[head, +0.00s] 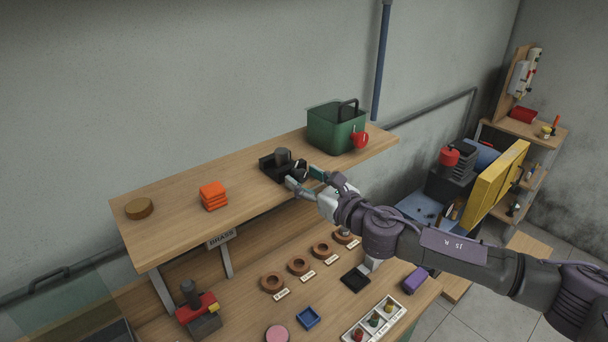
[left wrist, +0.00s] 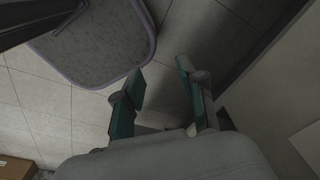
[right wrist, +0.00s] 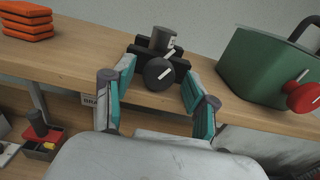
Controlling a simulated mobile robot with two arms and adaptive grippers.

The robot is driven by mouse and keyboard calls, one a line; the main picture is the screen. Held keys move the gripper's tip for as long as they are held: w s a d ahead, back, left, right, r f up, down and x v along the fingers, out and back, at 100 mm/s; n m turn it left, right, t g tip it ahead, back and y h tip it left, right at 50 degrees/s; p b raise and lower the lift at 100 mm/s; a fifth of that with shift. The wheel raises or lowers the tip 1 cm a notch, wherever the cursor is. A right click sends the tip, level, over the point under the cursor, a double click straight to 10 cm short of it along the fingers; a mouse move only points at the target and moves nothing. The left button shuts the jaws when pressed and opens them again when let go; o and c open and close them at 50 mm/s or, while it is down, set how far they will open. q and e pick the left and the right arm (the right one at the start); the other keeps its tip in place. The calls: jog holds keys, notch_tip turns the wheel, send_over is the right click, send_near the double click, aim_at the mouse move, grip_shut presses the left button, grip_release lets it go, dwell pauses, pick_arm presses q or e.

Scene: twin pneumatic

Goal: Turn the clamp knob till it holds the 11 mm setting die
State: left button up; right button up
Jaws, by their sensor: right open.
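A black clamp block (head: 270,172) sits on the upper wooden shelf, holding a dark grey cylindrical die (head: 283,155) upright between its jaws. In the right wrist view the die (right wrist: 162,38) stands behind a round dark clamp knob (right wrist: 159,74) with a white pointer line slanting up to the right. I cannot tell whether the jaws touch the die. My right gripper (head: 302,178) is open in front of the clamp, its fingers on either side of the knob and apart from it. My left gripper (left wrist: 160,76) is open and empty above the floor, away from the shelf.
A green bin (head: 332,130) with a red knob (head: 360,140) stands to the right on the shelf. Orange blocks (head: 213,196) and a brass disc (head: 139,208) lie to the left. The bench below holds several brown rings. The shelf just left of the clamp is clear.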

jog(key=shift+s+r, duration=0.1)
jog(key=shift+s, duration=0.1)
jog(key=shift+c, duration=0.5)
grip_shut()
jog(key=shift+m, duration=0.7)
jog(key=shift+o, duration=0.5)
grip_release()
jog(key=shift+w, duration=0.15)
jog(key=v, duration=1.2)
jog(key=shift+a, duration=0.1)
